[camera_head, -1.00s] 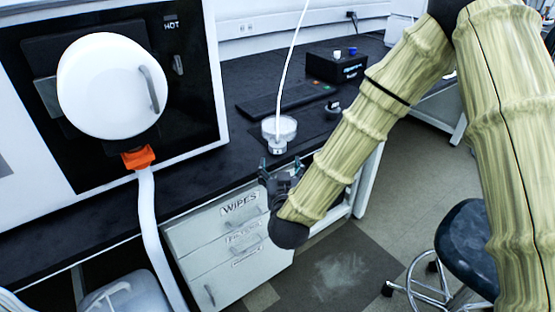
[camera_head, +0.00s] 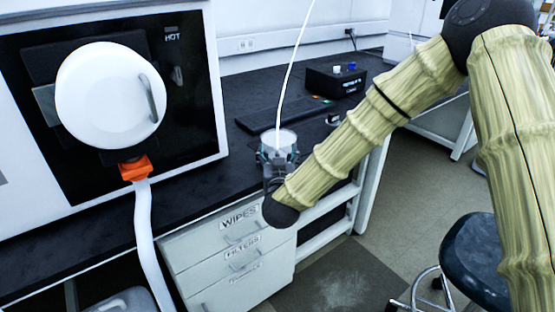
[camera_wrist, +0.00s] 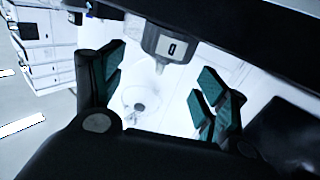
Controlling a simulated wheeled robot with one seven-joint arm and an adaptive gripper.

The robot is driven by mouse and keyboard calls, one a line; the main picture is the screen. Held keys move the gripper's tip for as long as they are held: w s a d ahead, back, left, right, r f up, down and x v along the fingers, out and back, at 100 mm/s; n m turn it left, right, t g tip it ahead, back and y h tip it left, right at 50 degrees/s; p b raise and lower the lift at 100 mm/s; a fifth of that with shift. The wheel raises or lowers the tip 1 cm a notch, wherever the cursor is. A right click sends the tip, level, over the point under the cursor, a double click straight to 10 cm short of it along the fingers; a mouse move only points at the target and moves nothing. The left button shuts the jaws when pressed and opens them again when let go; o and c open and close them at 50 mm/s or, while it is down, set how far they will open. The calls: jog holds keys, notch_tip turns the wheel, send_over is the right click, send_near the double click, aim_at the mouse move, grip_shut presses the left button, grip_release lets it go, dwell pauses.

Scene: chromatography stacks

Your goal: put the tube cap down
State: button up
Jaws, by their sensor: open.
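My gripper (camera_head: 277,155) is at the counter's front edge, in front of or around a clear round vessel (camera_head: 284,138) with a thin white line rising from it. I cannot tell whether they touch. In the wrist view my gripper (camera_wrist: 160,88) has its teal-padded fingers wide apart, with nothing clamped between them. A pale round shape with a small dark centre shows beyond the fingers. I cannot make out a tube cap for certain. A small white piece (camera_head: 337,69) and a blue piece (camera_head: 351,66) sit on a black box (camera_head: 335,83); they may be caps.
A white-fronted unit with a round white door (camera_head: 108,95) stands at left, with an orange fitting (camera_head: 135,168) and a white hose below. Drawers (camera_head: 235,255) are under the black counter (camera_head: 205,190). A dark stool (camera_head: 480,258) stands at right.

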jog(key=shift+w+f, duration=0.15)
jog(key=shift+w, duration=1.3)
jog(key=c, duration=1.2)
